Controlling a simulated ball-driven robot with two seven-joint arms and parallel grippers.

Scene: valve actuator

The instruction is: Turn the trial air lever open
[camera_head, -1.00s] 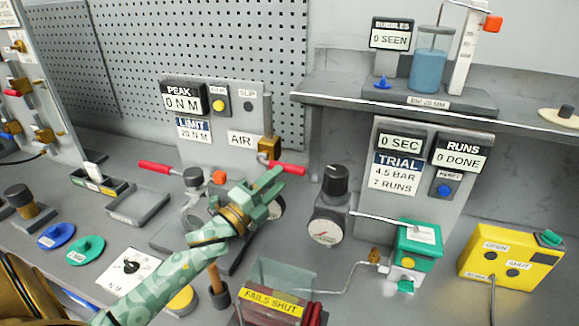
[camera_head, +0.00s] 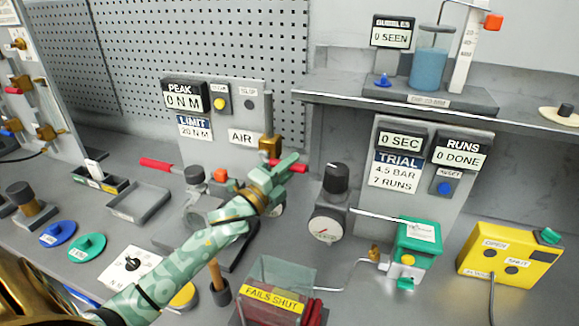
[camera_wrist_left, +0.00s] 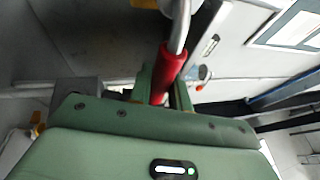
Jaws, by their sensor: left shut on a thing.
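The trial air lever (camera_head: 299,167) has a red grip and comes off a brass valve (camera_head: 268,148) beside the AIR label (camera_head: 241,138). It points to the right in the head view. My left gripper (camera_head: 284,173) is at this lever, with its green fingers covering part of the grip. In the left wrist view the red grip (camera_wrist_left: 164,72) on its bent metal rod stands between the fingers, which are shut on it. My right gripper is not in view.
A regulator knob (camera_head: 336,178) and gauge (camera_head: 325,230) stand just right of the lever. A trial panel (camera_head: 399,172) reads 0 SEC and 7 RUNS. A clear bin marked FAILS SHUT (camera_head: 272,302) is in front. Another red lever (camera_head: 158,165) is at left.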

